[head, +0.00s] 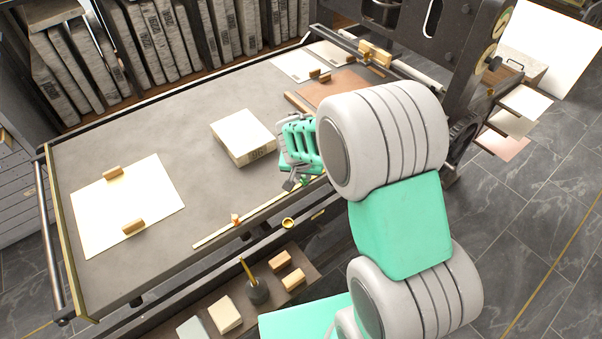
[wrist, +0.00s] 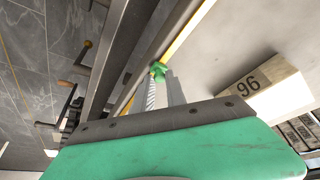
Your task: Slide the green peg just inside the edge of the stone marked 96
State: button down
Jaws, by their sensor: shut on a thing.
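The stone marked 96 (head: 240,132) is a pale block lying on the grey bed. Its number shows clearly on its side in the wrist view (wrist: 268,92). My gripper (head: 292,184) is low at the bed's front edge, to the right of the stone. The green peg (wrist: 158,69) is at my fingertips in the wrist view, by the brass strip along the edge, and my jaws are shut on it. In the head view only a small bit of the green peg (head: 305,182) shows beside the fingers. The fingers partly cover it.
A brass strip (head: 215,236) runs along the front edge, with an orange peg (head: 235,219) on it, left of my gripper. A paper sheet (head: 128,200) with two wooden blocks lies at left. The press (head: 465,60) stands at right. The bed between sheet and stone is clear.

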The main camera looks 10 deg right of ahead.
jog(key=c, duration=1.3)
grip_release()
jog(key=shift+c, duration=0.2)
jog(key=v, duration=0.8)
jog(key=shift+f, duration=0.1)
